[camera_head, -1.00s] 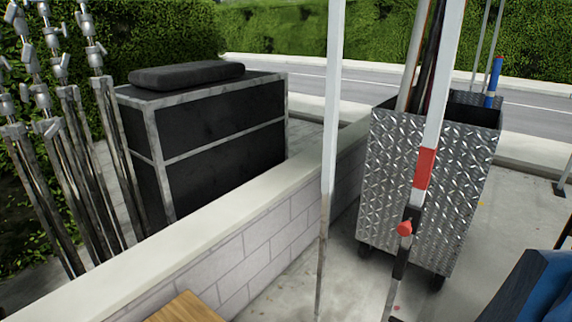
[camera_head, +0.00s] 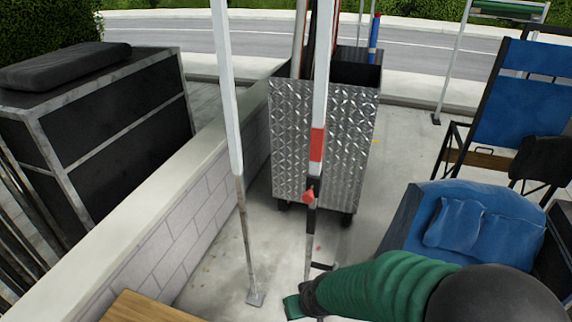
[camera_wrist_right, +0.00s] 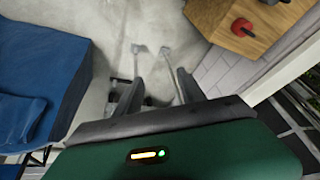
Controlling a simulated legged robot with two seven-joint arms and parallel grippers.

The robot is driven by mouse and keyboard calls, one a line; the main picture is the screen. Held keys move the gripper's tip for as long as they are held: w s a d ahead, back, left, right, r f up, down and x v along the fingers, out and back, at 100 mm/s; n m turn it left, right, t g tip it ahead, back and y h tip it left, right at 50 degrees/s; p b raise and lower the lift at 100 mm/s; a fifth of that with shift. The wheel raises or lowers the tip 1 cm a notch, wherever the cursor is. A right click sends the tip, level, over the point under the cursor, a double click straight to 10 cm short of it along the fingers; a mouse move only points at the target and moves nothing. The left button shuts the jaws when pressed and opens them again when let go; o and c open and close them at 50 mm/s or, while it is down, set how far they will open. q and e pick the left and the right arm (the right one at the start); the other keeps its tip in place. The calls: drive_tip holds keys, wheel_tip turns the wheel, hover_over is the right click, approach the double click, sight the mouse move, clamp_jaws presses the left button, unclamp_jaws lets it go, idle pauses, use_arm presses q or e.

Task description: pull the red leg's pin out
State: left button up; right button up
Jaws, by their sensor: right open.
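The red leg (camera_head: 317,145) is a white pole with a red band, dark below, standing upright near the middle of the head view. Its red pin (camera_head: 309,195) sticks out from the leg just below the band. My right arm comes in from the lower right. Its gripper (camera_wrist_right: 156,90) is open and empty in the right wrist view, pointing over the floor where two thin legs stand. It is low beside the red leg's lower part, below the pin. I cannot tell whether it touches the leg. My left gripper is not in view.
A second white leg (camera_head: 226,90) stands to the left. A metal cart (camera_head: 322,150) is behind the red leg. A low wall (camera_head: 180,225) runs at left. A blue chair (camera_head: 480,235) is at right. A wooden top (camera_wrist_right: 265,35) bears a red round thing (camera_wrist_right: 242,27).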

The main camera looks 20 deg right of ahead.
drive_tip(key=shift+o, duration=0.3)
drive_tip(key=w+r+m+t+h+p, duration=0.1)
drive_tip(key=w+m+t+p, duration=0.1)
drive_tip(key=w, duration=1.1)
drive_tip(key=shift+w+a+r+m+t+h+p, duration=0.3)
drive_tip(key=shift+a+r+m+t+h, duration=0.15)
drive_tip(key=shift+t, duration=0.75)
drive_tip(key=m+t+h+p, duration=0.3)
drive_tip(key=m+t+h, duration=0.15)
drive_tip(key=h, duration=0.55)
approach(310, 190)
drive_tip(key=shift+n+t+y, duration=0.25)
drive_tip(key=shift+n+t, duration=0.05)
drive_tip(key=shift+t, duration=0.05)
drive_tip(key=x, duration=0.3)
drive_tip(key=p+x, duration=0.1)
drive_tip(key=x, duration=0.2)
drive_tip(key=p+x, duration=0.1)
drive_tip(key=x, duration=0.2)
drive_tip(key=shift+s+d+f, duration=0.1)
drive_tip(key=shift+d+f, duration=0.2)
drive_tip(key=shift+f, duration=0.1)
drive_tip(key=shift+w+d+f, duration=0.1)
drive_tip(key=shift+w+d, duration=0.2)
drive_tip(key=shift+w, duration=0.2)
clamp_jaws()
